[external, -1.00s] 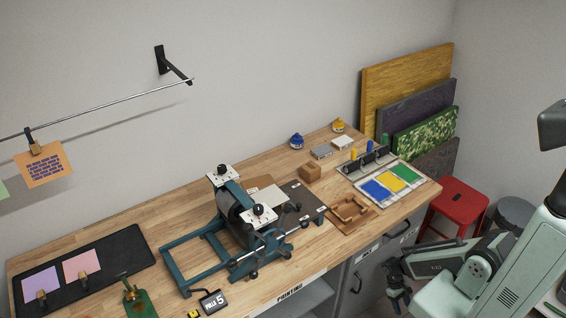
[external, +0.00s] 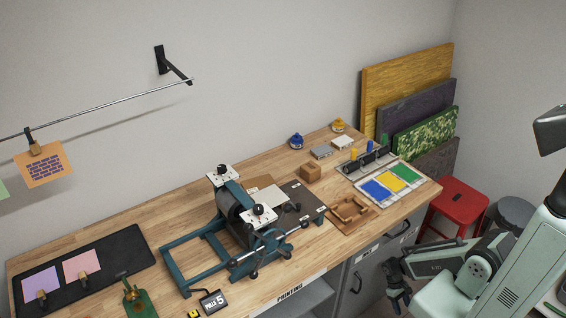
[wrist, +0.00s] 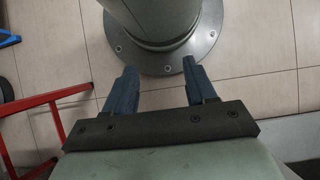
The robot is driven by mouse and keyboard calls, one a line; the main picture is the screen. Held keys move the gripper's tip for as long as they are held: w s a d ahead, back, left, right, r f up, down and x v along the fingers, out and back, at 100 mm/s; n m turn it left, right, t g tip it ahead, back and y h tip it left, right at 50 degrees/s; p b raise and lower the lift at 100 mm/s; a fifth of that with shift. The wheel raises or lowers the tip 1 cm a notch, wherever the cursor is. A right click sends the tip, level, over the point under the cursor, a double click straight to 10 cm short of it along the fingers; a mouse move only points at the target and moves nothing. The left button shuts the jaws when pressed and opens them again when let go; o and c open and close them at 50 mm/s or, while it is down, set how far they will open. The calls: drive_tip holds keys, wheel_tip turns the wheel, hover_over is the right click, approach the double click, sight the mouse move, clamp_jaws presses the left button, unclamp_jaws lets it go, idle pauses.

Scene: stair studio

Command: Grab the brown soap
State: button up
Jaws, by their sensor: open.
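A small brown block (external: 311,173), which looks like the brown soap, sits on the wooden workbench right of the press. I cannot be sure of its material. My gripper (external: 398,296) hangs low in front of the bench, right of the cabinet, well apart from the block. In the wrist view my gripper (wrist: 159,66) is open with nothing between its two blue-grey fingers. The block does not show in the wrist view.
A blue-framed press (external: 240,235) stands mid-bench. A brown wooden tray (external: 343,226) lies at the bench's front edge, beside blue, yellow and green panels (external: 396,180). Grey and white blocks (external: 321,152) lie behind. A red stool (external: 459,203) stands right of the bench.

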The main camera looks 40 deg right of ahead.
drive_tip(key=shift+o, duration=0.4)
drive_tip(key=o, duration=0.7)
drive_tip(key=shift+o, duration=0.2)
